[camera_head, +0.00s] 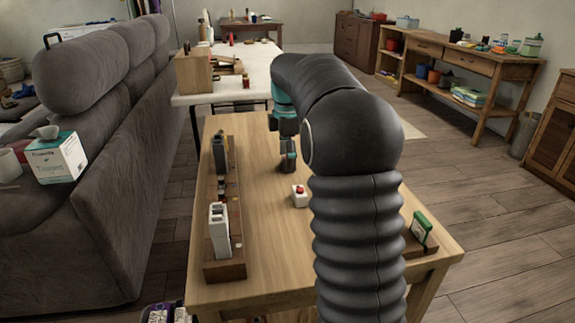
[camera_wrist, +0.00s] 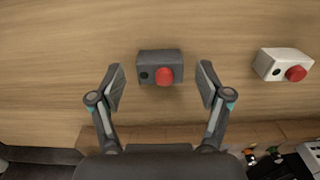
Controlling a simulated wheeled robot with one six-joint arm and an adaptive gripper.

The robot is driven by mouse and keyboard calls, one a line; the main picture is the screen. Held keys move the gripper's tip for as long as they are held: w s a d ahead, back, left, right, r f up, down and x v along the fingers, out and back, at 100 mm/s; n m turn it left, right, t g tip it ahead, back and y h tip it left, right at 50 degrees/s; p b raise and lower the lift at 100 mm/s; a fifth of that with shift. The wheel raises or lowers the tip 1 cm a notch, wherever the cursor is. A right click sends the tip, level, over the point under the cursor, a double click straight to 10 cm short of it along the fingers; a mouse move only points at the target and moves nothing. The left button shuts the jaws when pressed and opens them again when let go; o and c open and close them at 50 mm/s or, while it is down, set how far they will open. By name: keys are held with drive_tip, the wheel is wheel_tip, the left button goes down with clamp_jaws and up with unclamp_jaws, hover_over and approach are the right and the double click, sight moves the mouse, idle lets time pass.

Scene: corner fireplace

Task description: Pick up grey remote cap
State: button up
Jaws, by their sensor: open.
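The grey remote cap (camera_wrist: 147,58), a small dark grey block with a red knob and a dark round hole, lies on the wooden table (camera_wrist: 50,60). In the wrist view my gripper (camera_wrist: 162,87) is open, with one finger on each side of the cap and gaps between. The fingers appear apart from the cap. In the head view my gripper (camera_head: 289,166) is low over the table's far part, and I cannot clearly separate the cap from it.
A similar white block with a red knob (camera_wrist: 281,60) sits to the right; it also shows in the head view (camera_head: 299,197). A wooden rack (camera_head: 225,271) with several items runs along the table's left side. A green-and-white box (camera_head: 422,229) stands at the right.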

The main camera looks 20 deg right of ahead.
drive_tip(key=shift+f, duration=0.65)
drive_tip(key=c, duration=1)
drive_tip(key=shift+c, duration=0.2)
drive_tip(key=shift+r, duration=0.15)
